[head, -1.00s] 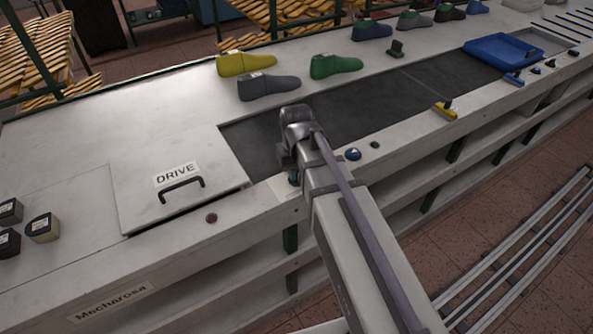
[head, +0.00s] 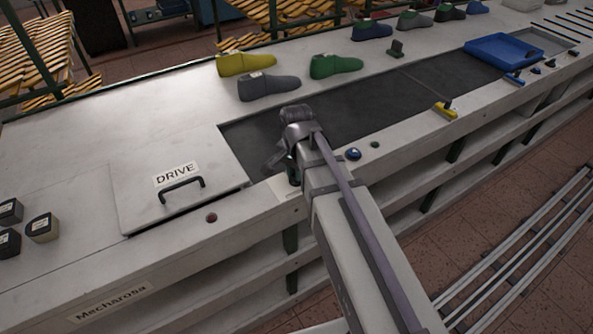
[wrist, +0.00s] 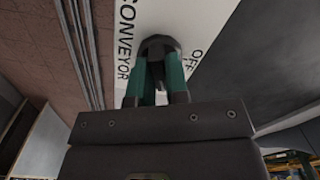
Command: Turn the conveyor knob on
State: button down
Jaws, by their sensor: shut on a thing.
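The conveyor knob (wrist: 158,43) is dark and faceted in the wrist view. It sits on a white label plate (wrist: 207,22) that reads CONVEYOR on one side and OFF on the other. My gripper (wrist: 156,66) has its green fingers shut on the knob, one on each side. In the head view my gripper (head: 291,174) is at the front ledge beside the dark belt, and my own arm hides the knob. I cannot read which way the knob points.
The dark conveyor belt (head: 385,112) lies just behind my gripper. A blue button (head: 353,154) is on the ledge to the right. The DRIVE hatch (head: 150,205) with its black handle is to the left. Several shoe lasts, including a grey one (head: 268,87), stand behind the belt.

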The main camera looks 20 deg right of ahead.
jog(key=m, duration=0.4)
jog(key=shift+m, duration=0.4)
dwell(0.4)
jog(key=c, duration=1.1)
grip_release()
jog(key=shift+r, duration=0.1)
notch_tip(320, 180, up, 11)
jog(key=p, duration=1)
jog(key=shift+f+p, duration=0.2)
jog(key=shift+p, duration=0.2)
